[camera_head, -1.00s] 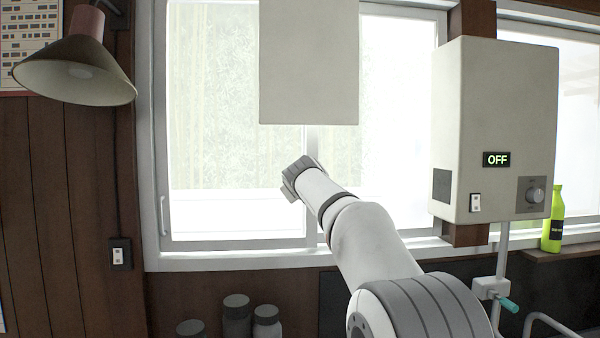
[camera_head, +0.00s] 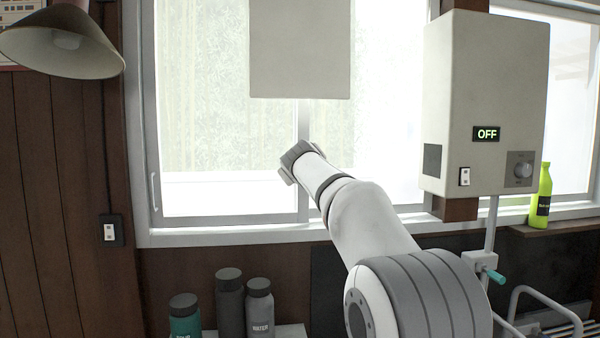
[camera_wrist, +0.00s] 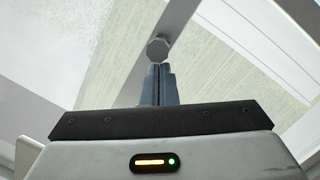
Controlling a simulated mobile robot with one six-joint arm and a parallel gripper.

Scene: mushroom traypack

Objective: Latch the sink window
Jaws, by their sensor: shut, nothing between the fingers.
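The sink window (camera_head: 302,205) is a light-framed sliding window with two panes that meet at a middle upright. A small grey many-sided knob (camera_wrist: 157,49), which looks like the latch, sits on the pale frame bar in the wrist view. My gripper (camera_wrist: 158,70) is shut and empty, its fingertips pointing at the knob and appearing just below it in the picture. I cannot tell whether they touch it. In the head view my wrist is in front of the middle upright, and the fingers and latch are hidden. A slim handle (camera_head: 155,192) is on the left sash edge.
A pale box (camera_head: 300,50) hangs above my wrist. A heater marked OFF (camera_head: 487,90) is on the right, with a green bottle (camera_head: 541,197) beside it. A lamp (camera_head: 62,42) hangs at the left. Several bottles (camera_head: 230,300) stand below the sill.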

